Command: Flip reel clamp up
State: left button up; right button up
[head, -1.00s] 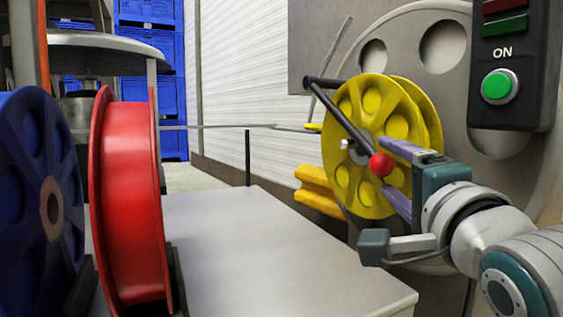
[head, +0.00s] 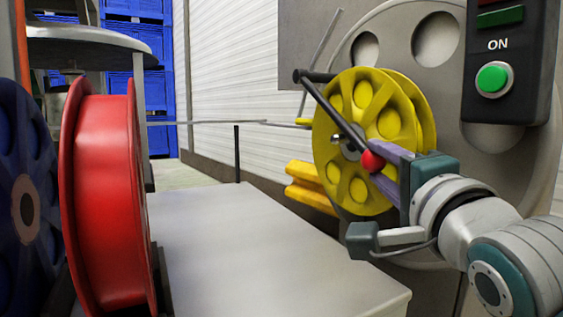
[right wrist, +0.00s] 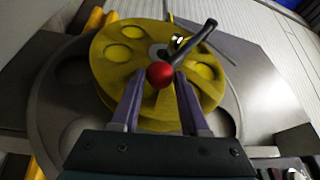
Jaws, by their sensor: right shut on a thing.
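The reel clamp is a dark lever (head: 330,113) with a red ball knob (head: 372,161), lying slantwise across the face of a yellow reel (head: 352,185). The lever's upper end meets a dark rod at the upper left of the reel. My right gripper (head: 385,166) is shut on the red knob at the lever's lower end. In the right wrist view the knob (right wrist: 159,75) sits between the purple fingertips (right wrist: 158,85), with the lever (right wrist: 195,42) running up and right in front of the reel (right wrist: 110,65). My left gripper is not in view.
A control box with a green button (head: 493,78) is at the upper right, above my right arm. A large grey disc (head: 465,105) stands behind the reel. Red (head: 110,200) and blue (head: 40,250) spools stand left of a pale tabletop (head: 260,250), whose middle is clear.

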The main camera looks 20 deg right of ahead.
grip_shut()
dwell(0.8)
